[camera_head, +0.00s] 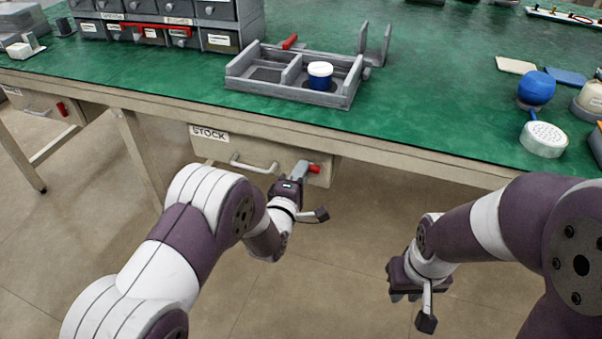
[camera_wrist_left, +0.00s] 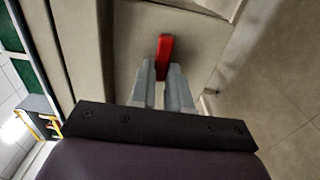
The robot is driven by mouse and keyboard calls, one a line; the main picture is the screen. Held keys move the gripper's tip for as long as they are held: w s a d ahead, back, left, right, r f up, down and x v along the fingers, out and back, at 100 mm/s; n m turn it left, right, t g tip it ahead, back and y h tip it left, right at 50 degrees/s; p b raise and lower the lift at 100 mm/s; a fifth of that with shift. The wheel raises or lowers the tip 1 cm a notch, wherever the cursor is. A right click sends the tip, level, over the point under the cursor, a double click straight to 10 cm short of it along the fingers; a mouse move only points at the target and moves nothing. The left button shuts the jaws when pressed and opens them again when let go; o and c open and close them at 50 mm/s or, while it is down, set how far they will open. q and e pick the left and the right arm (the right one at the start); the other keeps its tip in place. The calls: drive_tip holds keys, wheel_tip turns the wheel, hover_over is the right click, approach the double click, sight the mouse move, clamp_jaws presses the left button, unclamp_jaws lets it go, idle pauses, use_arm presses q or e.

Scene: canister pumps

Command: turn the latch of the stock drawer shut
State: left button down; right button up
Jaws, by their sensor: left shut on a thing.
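The stock drawer (camera_head: 221,151) is under the front edge of the green bench, with a "STOCK" label and a pale bar handle (camera_head: 254,166). Its red latch (camera_head: 314,169) is on the right part of the drawer front. In the left wrist view the latch (camera_wrist_left: 165,48) shows as a red lever between the fingertips. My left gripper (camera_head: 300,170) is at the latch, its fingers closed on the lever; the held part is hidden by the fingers. My right gripper (camera_head: 405,292) hangs low over the floor, away from the drawer; its fingers are too unclear to judge.
On the green bench top (camera_head: 440,110) a grey divided tray (camera_head: 345,99) holds a blue-and-white canister (camera_head: 320,75). Parts bins (camera_head: 221,40) stand at the back left. A blue ball-shaped thing (camera_head: 537,88) and a white perforated disc (camera_head: 543,140) are at the right. Open floor lies below the drawer.

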idle(0.4)
use_arm(q)
drive_tip(key=c, duration=1.1)
unclamp_jaws()
drive_tip(key=p+v, duration=0.3)
drive_tip(key=v, duration=0.9)
drive_tip(key=shift+s+a, duration=0.1)
drive_tip(key=shift+s, duration=0.25)
